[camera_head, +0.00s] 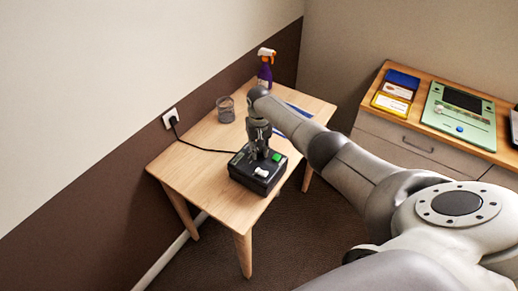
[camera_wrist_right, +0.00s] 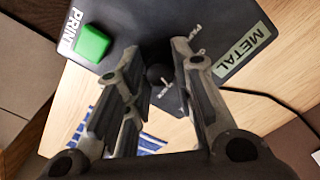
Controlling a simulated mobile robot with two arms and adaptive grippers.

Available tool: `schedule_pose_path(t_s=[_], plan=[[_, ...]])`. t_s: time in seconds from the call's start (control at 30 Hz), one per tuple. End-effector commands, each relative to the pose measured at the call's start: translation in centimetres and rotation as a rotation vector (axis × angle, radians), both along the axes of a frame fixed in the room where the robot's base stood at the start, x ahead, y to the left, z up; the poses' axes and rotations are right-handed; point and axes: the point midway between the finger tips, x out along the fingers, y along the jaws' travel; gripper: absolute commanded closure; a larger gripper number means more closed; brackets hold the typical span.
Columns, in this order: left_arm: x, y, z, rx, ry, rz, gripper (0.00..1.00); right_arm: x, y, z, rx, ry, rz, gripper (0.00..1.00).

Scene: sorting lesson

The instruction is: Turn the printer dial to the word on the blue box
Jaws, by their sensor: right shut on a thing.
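The black printer (camera_head: 252,181) stands on the wooden table, and its top also shows in the right wrist view (camera_wrist_right: 140,18). That top has a green button (camera_wrist_right: 91,42) beside the word PRINT, and a pale METAL label (camera_wrist_right: 241,50). My right gripper (camera_wrist_right: 158,64) is shut on the dark round dial (camera_wrist_right: 158,76), with fingers on both sides of it. Small white words around the dial are partly hidden and hard to read. The blue box (camera_head: 403,79) is on the cabinet at the right; its white card is too small to read. My left gripper is out of view.
A yellow box (camera_head: 391,104) stands in front of the blue one. A green panel (camera_head: 459,112) lies to their right. A glass jar (camera_head: 226,109) and a purple spray bottle (camera_head: 265,72) are at the table's back. A black cable (camera_head: 205,149) runs to the wall socket.

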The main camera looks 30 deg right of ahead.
Motion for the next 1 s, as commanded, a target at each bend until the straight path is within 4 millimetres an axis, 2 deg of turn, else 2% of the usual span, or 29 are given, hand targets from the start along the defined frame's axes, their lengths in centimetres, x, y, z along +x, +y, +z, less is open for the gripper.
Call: schedule_pose_path(t_s=[0.7, 1.0], plan=[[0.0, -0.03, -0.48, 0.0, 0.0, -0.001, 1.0, 0.01, -0.01, -0.05, 0.0, -0.001, 0.673, 1.0], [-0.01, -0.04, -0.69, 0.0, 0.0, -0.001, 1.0, 0.05, -0.02, -0.01, -0.001, -0.002, 0.891, 1.0]])
